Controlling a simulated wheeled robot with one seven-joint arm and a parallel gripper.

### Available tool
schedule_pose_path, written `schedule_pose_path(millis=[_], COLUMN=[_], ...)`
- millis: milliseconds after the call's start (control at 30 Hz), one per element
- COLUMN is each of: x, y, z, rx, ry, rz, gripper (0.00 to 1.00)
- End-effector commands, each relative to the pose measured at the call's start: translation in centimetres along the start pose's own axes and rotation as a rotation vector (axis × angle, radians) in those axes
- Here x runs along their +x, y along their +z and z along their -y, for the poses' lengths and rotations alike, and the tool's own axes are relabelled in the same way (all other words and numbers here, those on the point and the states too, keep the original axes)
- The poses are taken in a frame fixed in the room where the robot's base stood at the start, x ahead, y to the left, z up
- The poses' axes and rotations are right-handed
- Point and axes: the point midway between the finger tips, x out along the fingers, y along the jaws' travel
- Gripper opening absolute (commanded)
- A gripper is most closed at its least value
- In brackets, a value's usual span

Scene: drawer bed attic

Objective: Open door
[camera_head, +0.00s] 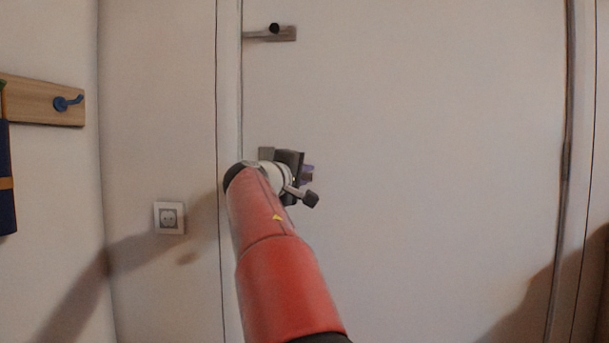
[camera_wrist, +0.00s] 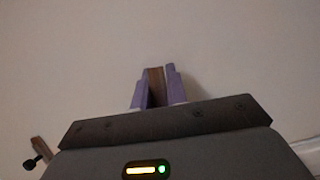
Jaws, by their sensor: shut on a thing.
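A plain white door (camera_head: 430,150) fills most of the head view and appears closed in its frame. Its handle (camera_head: 267,153) sits at the door's left edge and is mostly hidden behind my arm and gripper. My gripper (camera_head: 308,173) is at the handle, in front of the door. In the wrist view, the purple fingers of my gripper (camera_wrist: 155,90) are shut on a brown bar of the handle (camera_wrist: 155,85), with the white door surface behind. A small latch with a dark knob (camera_head: 275,31) sits higher on the door's left edge.

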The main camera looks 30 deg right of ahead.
Motion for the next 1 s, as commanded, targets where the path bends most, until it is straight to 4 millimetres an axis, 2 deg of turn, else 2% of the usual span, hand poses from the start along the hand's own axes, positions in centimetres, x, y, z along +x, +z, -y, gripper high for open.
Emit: schedule_pose_path(millis=[267,700,1000], x=[0.0,-0.4,-0.7], y=[0.2,-0.2,-0.7], z=[1.5,4.7,5.8], rx=[0.124,0.432,0.564], ry=[-0.052,-0.18,-0.235], rz=[0.01,0.035,0.044], gripper=[0.0,0.0,0.0])
